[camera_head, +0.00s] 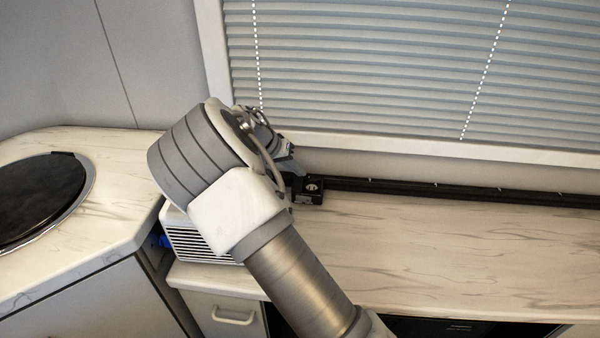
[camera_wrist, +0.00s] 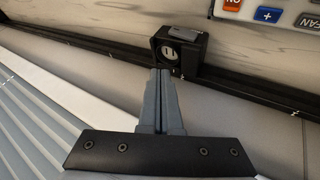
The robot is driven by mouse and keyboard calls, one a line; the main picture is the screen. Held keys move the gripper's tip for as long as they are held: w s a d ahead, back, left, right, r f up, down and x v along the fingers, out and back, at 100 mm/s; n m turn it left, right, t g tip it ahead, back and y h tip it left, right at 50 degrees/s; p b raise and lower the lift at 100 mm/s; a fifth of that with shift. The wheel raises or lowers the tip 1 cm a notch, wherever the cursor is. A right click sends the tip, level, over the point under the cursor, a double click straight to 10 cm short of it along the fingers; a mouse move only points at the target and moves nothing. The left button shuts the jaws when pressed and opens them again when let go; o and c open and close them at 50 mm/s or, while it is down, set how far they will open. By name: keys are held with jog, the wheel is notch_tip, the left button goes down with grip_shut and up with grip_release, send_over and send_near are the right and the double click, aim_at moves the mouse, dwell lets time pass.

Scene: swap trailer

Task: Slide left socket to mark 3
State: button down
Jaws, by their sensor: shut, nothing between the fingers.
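The left socket (camera_wrist: 180,52) is a small black block with a round grey outlet face. It sits on a black rail (camera_wrist: 240,92) in the wrist view. In the head view the socket (camera_head: 310,189) shows at the left visible end of the rail (camera_head: 430,188). My gripper (camera_wrist: 158,72) is shut and empty. Its fingertips are right at the socket's lower left edge in the wrist view; I cannot tell whether they touch it. In the head view my arm hides most of the gripper and the rail to the left.
The marbled counter (camera_head: 450,235) in front of the rail is clear. A window with a grey blind (camera_head: 370,70) is above the rail. A white vented box (camera_head: 195,242) is by my arm. A round black lid (camera_head: 40,195) is on the left counter. A button panel (camera_wrist: 270,14) shows in the wrist view.

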aim_at(318, 186)
jog(key=b+x, duration=0.1)
jog(key=x, duration=0.6)
jog(key=shift+w+d+f, duration=0.1)
jog(key=shift+d+f, duration=0.05)
jog(key=shift+f, duration=0.2)
jog(key=s+d, duration=0.1)
jog(key=d, duration=0.5)
jog(key=s+d+b, duration=0.1)
jog(key=d, duration=0.5)
jog(key=s+d, duration=0.1)
jog(key=d, duration=0.5)
jog(key=shift+s, duration=0.3)
jog(key=shift+r, duration=0.15)
